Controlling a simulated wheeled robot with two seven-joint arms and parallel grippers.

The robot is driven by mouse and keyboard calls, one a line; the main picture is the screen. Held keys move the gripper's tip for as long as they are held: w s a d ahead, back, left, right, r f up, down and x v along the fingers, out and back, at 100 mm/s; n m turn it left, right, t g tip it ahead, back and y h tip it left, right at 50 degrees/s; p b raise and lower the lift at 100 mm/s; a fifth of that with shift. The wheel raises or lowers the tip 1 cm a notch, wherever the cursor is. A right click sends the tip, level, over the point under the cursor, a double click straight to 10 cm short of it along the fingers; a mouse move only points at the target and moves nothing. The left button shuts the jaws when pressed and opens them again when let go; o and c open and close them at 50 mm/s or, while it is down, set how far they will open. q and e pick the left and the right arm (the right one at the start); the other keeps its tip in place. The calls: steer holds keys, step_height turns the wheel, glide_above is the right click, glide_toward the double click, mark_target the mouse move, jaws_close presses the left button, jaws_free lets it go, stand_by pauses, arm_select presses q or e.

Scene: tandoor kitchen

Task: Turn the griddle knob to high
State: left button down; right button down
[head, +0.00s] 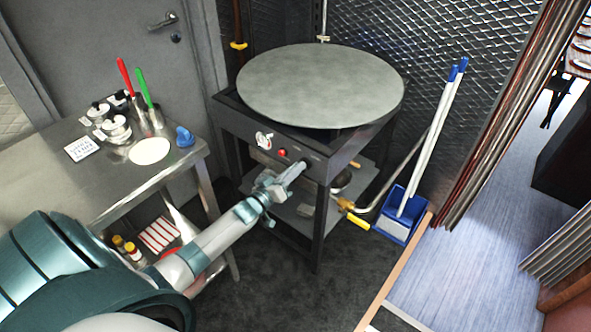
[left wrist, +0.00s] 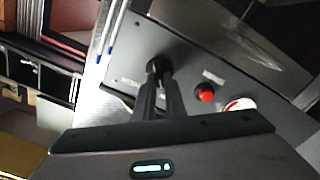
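The griddle has a large round grey plate (head: 320,84) on a dark metal stand with a front panel (head: 236,122). My left gripper (head: 301,165) is at the right part of that panel. In the left wrist view, a dark round knob (left wrist: 154,66) sits right at the tips of my left gripper's fingers (left wrist: 159,76). The fingers are close together with a narrow gap. I cannot tell whether they clamp the knob. The fingers partly hide the knob, and its setting cannot be read. My right gripper is not in view.
A red button (head: 282,153) and a white round dial (head: 264,140) are on the same panel, left of my gripper. A steel table (head: 60,170) with utensils stands at left. A yellow-handled gas valve (head: 357,221) and a blue dustpan (head: 400,222) are at right.

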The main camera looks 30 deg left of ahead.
steer(key=shift+s, duration=0.4)
arm_select(q)
steer(key=shift+d+m+b, duration=0.15)
steer(key=shift+m+b, duration=0.15)
steer(key=shift+m, duration=2.05)
steer(key=shift+d+m+b, duration=0.2)
steer(key=shift+m+b, duration=0.1)
steer(key=shift+m, duration=2)
steer(key=shift+d+m+b, duration=0.15)
steer(key=shift+m+b, duration=0.15)
steer(key=shift+m, duration=2.05)
arm_select(e)
steer(key=w+a+r+t, duration=0.1)
steer(key=w+a+t, duration=0.1)
steer(key=w, duration=0.4)
steer(key=shift+w+a+r+y, duration=0.25)
steer(key=shift+r+y, duration=0.05)
steer(key=shift+r, duration=0.1)
arm_select(q)
steer(key=c, duration=1.8)
jaws_free()
arm_select(e)
steer(key=shift+s, duration=0.1)
arm_select(q)
steer(key=shift+s, duration=0.2)
